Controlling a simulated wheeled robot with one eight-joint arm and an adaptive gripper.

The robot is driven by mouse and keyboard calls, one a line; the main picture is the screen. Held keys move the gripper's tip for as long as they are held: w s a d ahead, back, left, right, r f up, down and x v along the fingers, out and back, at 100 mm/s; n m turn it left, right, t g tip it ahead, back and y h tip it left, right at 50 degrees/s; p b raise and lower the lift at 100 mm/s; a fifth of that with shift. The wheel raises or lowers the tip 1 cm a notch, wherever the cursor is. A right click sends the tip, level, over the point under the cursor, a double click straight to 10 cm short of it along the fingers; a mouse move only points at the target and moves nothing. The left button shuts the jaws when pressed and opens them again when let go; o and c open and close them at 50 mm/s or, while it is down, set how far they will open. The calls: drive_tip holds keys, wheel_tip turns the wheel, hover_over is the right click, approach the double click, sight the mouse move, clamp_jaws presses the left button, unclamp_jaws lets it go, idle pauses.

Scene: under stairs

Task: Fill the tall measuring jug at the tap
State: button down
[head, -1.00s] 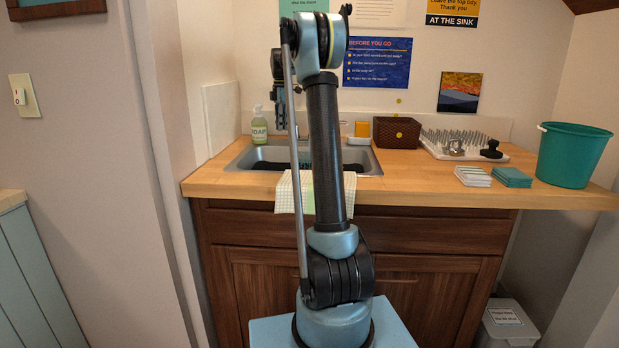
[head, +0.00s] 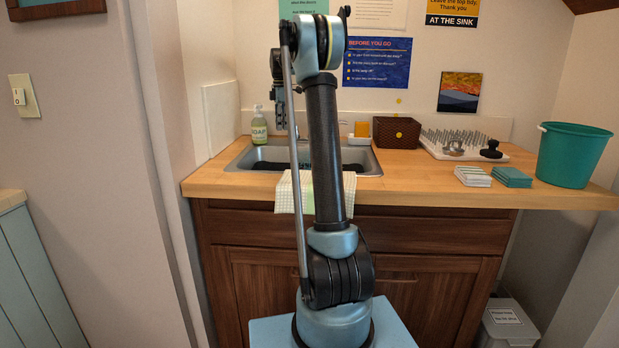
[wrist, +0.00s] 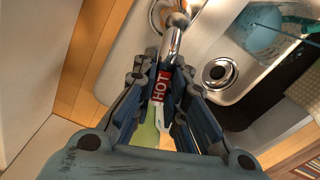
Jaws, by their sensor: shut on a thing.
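In the wrist view my gripper (wrist: 164,112) is shut on the red tap handle marked HOT (wrist: 160,88). The chrome tap (wrist: 172,38) runs up from it over the sink. In the head view my gripper (head: 281,112) hangs over the left part of the steel sink (head: 240,164), partly behind my arm. A pale blue round shape (wrist: 262,30) shows in the sink in the wrist view; I cannot tell whether it is the measuring jug. The jug is not clearly visible in the head view. I cannot make out running water.
The drain (wrist: 217,72) and a black mat (wrist: 262,98) show in the sink. A soap bottle (head: 259,128) stands at the back left. A brown basket (head: 396,133), a spiked drying rack (head: 432,152) and a teal bucket (head: 572,156) stand right. A checked cloth (head: 287,196) hangs in front.

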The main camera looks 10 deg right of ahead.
drive_tip(key=shift+a, duration=0.1)
drive_tip(key=shift+w+d+m, duration=0.1)
drive_tip(key=shift+w+m, duration=0.45)
drive_tip(key=shift+m, duration=0.5)
drive_tip(key=shift+w+d+m, duration=0.1)
drive_tip(key=shift+w+m, duration=0.45)
drive_tip(key=shift+m, duration=0.5)
drive_tip(key=c, duration=0.8)
unclamp_jaws()
wheel_tip(320, 180, up, 7)
